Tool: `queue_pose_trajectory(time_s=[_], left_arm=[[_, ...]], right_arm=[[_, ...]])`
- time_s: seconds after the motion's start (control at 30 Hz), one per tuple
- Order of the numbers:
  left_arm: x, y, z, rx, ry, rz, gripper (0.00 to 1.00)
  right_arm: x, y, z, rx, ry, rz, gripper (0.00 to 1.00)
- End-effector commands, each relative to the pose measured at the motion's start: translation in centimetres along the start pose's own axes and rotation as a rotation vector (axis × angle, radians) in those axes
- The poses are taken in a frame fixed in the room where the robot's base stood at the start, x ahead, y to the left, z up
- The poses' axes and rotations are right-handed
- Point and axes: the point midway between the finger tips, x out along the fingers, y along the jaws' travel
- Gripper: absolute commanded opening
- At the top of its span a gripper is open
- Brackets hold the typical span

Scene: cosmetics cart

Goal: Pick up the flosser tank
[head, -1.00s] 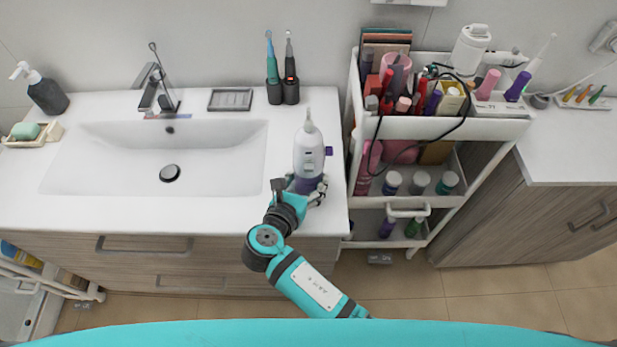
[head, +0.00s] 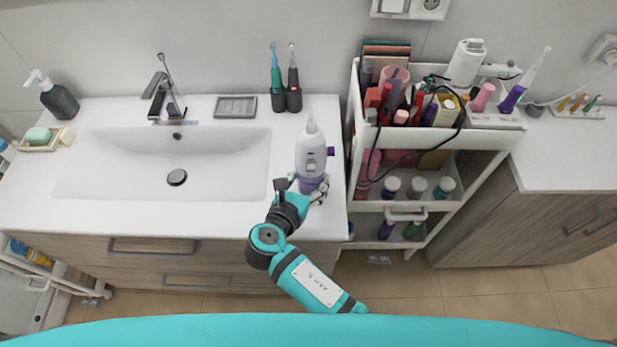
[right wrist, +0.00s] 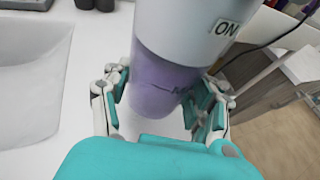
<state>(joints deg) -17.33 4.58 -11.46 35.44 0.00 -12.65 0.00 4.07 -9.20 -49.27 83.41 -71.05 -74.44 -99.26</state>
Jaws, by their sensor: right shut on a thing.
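The water flosser (head: 309,150) stands upright near the right front corner of the washbasin counter, with a white-grey body, a pointed tip and a purple knob at its side. Its lower part is the purple flosser tank (head: 312,184), which also shows below the "ON" label in the right wrist view (right wrist: 165,85). My right gripper (head: 308,190) is shut on the tank, one finger on each side, as the right wrist view (right wrist: 160,105) shows. I cannot tell whether the tank's underside touches the counter. My left gripper is not in view.
The white basin (head: 100,170) lies to the left. A toothbrush holder (head: 286,101) and a grey dish (head: 235,107) stand behind. A crowded white cart (head: 480,141) with a looping black cable is close on the right. The counter's front edge is near the gripper.

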Motion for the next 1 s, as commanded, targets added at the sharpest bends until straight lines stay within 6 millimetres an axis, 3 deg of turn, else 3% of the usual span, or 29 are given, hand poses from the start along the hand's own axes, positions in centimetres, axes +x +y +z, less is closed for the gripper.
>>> queue_pose_trajectory(time_s=[0.03,0.27,0.63,0.8,1.0], left_arm=[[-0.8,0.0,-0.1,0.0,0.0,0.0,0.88],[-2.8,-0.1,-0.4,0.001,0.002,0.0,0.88],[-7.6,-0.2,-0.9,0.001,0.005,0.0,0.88],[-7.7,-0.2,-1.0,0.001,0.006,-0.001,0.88],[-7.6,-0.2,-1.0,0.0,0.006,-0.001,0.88]], right_arm=[[-0.2,0.0,0.7,0.001,-0.003,0.0,0.26],[-2.9,-1.1,0.0,-0.001,0.0,0.002,0.26],[-10.3,-4.4,-1.8,-0.003,0.002,0.001,0.26],[-12.8,-5.5,-3.0,0.0,-0.001,0.001,0.26],[-14.2,-6.1,-3.4,0.002,-0.003,0.001,0.26]])
